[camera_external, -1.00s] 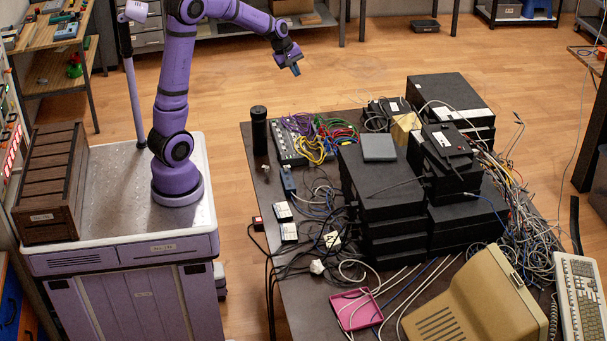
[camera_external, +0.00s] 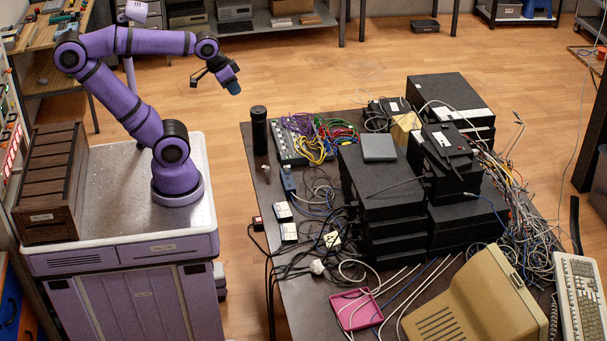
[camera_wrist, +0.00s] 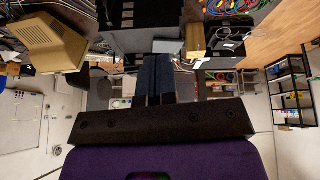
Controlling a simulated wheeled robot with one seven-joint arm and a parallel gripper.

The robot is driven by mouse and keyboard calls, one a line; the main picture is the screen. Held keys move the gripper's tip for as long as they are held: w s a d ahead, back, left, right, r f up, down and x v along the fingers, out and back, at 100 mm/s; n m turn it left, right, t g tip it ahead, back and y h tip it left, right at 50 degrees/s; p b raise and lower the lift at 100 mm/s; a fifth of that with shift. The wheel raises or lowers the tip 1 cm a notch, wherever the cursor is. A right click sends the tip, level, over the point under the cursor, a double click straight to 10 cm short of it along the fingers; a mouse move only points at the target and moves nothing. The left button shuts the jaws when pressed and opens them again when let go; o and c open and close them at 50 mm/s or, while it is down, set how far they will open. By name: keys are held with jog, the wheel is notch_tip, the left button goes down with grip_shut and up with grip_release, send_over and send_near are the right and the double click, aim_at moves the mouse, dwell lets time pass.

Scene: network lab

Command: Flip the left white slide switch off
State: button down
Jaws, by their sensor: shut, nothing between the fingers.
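My gripper (camera_external: 232,87) is in the air left of the cluttered table, above the floor, touching nothing. Its two dark blue fingers are together and empty in the wrist view (camera_wrist: 154,80). Two small white-topped boxes, one (camera_external: 283,211) a little behind the other (camera_external: 289,232), lie near the table's left edge among dark cables. They may be the white slide switches, but they are too small to tell. Their on or off positions cannot be read. I cannot make them out in the wrist view.
The table (camera_external: 293,318) holds stacked black boxes (camera_external: 380,196), a mixer-like panel (camera_external: 287,143) with coloured cables, a black cylinder (camera_external: 259,130), a pink tray (camera_external: 356,309) and a beige monitor (camera_external: 475,300). Loose cables surround the white-topped boxes. The floor (camera_external: 230,150) between my base and the table is clear.

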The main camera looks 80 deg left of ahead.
jog(key=w+a+f+n, duration=0.1)
jog(key=w+a+n, duration=0.35)
jog(key=w, duration=0.25)
jog(key=w+a+f+n, duration=0.1)
jog(key=w+a+n, duration=0.35)
jog(key=w, duration=0.25)
jog(key=n, duration=2.6)
send_over(285, 123)
jog(key=s, duration=0.9)
notch_tip(285, 123, down, 38)
jog(key=shift+g, duration=0.3)
jog(key=x, duration=1)
jog(key=shift+w+d+f, duration=0.1)
jog(key=shift+f, duration=0.1)
jog(key=shift+w+r, duration=0.2)
jog(key=shift+w, duration=1.75)
